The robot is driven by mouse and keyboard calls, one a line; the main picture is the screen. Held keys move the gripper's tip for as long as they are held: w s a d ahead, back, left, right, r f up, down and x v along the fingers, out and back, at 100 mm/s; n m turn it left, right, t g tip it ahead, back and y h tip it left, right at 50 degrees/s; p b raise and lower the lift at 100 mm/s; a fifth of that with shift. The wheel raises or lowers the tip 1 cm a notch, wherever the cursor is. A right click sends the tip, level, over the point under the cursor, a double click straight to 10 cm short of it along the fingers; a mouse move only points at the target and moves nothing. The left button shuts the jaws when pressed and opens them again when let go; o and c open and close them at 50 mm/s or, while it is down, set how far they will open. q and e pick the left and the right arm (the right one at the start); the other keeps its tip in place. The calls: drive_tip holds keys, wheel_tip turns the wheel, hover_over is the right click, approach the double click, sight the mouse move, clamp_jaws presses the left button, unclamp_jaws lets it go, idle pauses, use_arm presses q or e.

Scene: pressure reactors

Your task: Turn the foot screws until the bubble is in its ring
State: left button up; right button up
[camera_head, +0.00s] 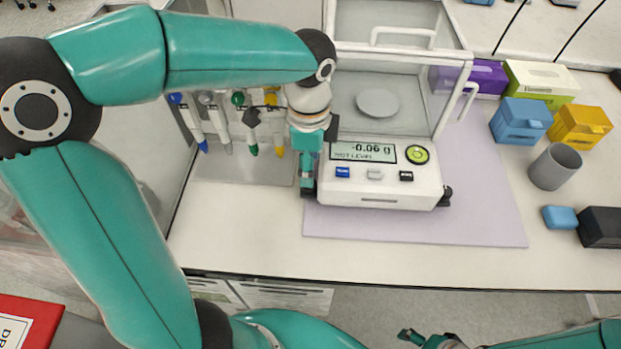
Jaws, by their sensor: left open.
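The balance (380,186) stands on a pale mat, with a glass draft shield and a round pan (377,103) behind its front panel. The round yellow-green bubble level (417,154) is at the right of the display (363,152); the bubble's place in its ring is too small to tell. A dark foot screw (446,196) sticks out at the front right corner. My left gripper (308,188) is open and points down at the front left corner, hiding the foot there; contact cannot be told. My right gripper (425,338) is low at the bottom edge, away from the balance.
A rack of pipettes (245,120) stands close left of my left gripper. Purple, green, blue and yellow boxes (540,80), a grey cup (555,166) and a small blue block (560,217) are on the right. The mat's front (415,229) and the bench's front strip are clear.

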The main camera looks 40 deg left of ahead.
use_arm(q)
wheel_tip(320, 180, down, 5)
drive_tip(key=shift+f, duration=0.1)
idle(0.3)
clamp_jaws()
drive_tip(key=shift+w+n+b, duration=0.1)
drive_tip(key=shift+n+b, duration=0.25)
drive_tip(key=shift+n, duration=0.25)
unclamp_jaws()
